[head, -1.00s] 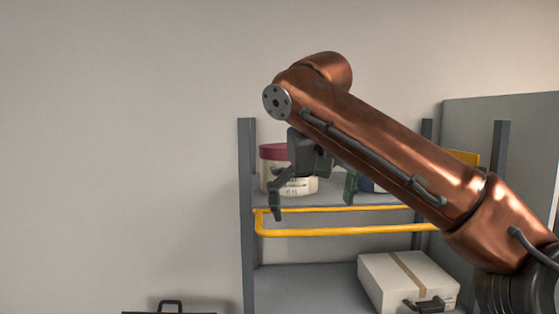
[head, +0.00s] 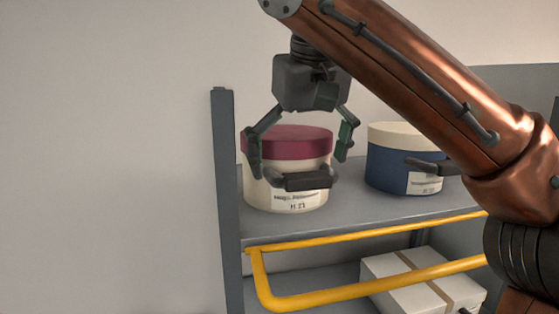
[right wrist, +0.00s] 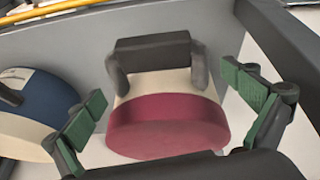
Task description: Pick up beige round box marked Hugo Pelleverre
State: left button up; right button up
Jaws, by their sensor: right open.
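The beige round box (head: 262,192) has a dark red lid, a dark front handle (head: 303,180) and a white label reading roughly "Hugo Pelleverre". It stands upright on the upper shelf at the left post. My right gripper (head: 302,163) is open above and in front of it, its fingers either side of the box in the picture. In the right wrist view, the box's red lid (right wrist: 168,125) and handle (right wrist: 153,50) lie between the open green-padded fingers (right wrist: 168,122). I cannot tell whether the fingers touch the box. My left gripper is out of view.
A blue round box (head: 395,172) with a cream lid stands to the right on the same shelf (head: 350,217). A yellow rail (head: 370,232) runs along the shelf front. A grey post (head: 224,200) stands close left. A white case (head: 425,285) sits below.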

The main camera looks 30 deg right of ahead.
aim_at(301, 211)
jog(key=shift+d+f, duration=0.2)
jog(key=shift+f, duration=0.35)
jog(key=shift+d+f, duration=0.2)
jog(key=shift+f, duration=0.3)
jog(key=x, duration=0.3)
jog(key=shift+w+f, duration=0.15)
jog(key=shift+w, duration=0.05)
jog(key=shift+w+d+f, duration=0.15)
jog(key=shift+d+f, duration=0.1)
jog(key=shift+f, duration=0.3)
jog(key=shift+a, duration=0.1)
jog(key=shift+a, duration=0.1)
jog(key=shift+r, duration=0.1)
jog(key=shift+c, duration=0.7)
jog(key=c, duration=1.2)
